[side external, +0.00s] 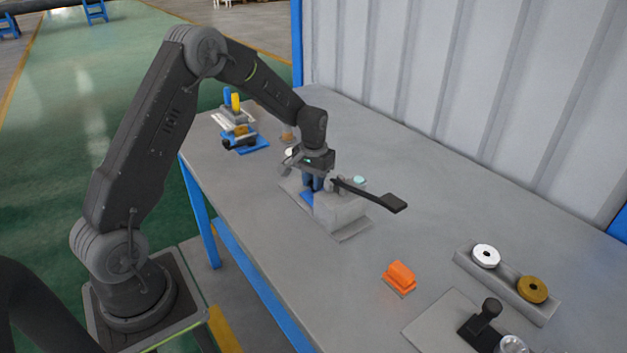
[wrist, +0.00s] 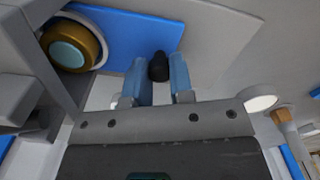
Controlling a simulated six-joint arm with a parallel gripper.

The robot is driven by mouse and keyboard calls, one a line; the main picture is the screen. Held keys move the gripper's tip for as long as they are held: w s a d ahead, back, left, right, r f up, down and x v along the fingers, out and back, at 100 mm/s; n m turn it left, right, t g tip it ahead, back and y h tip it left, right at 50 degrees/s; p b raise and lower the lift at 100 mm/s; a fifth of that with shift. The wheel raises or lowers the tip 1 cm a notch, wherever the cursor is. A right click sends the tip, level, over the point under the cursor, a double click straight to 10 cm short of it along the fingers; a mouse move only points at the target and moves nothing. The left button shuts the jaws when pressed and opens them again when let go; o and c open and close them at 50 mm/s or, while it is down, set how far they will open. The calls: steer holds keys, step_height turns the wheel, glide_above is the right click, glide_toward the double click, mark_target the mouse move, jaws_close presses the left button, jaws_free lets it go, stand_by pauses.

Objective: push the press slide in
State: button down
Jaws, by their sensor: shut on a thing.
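The press is a grey block (side external: 343,208) on a grey base plate, with a long dark lever (side external: 385,200) reaching right. Its blue slide plate (side external: 306,197) shows at the block's left side, under my gripper (side external: 312,184). In the wrist view the blue slide (wrist: 130,35) runs left to the grey press body (wrist: 48,40). A brass ring with a teal centre (wrist: 72,46) sits beside that body, within a pale ring. My gripper's blue fingers (wrist: 158,82) are closed around a small black knob (wrist: 158,66). The knob's lower part is hidden.
An orange block (side external: 399,277) and a grey holder (side external: 508,285) with white and brass rings stand to the right. A dark-handled fixture (side external: 485,325) is at the front right. A blue-based stand (side external: 245,143) is at the far left. Clear table lies between.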

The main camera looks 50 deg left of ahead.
steer(key=shift+d, duration=1.75)
steer(key=c, duration=1)
jaws_free()
steer(key=shift+r, duration=0.1)
step_height(320, 180, up, 14)
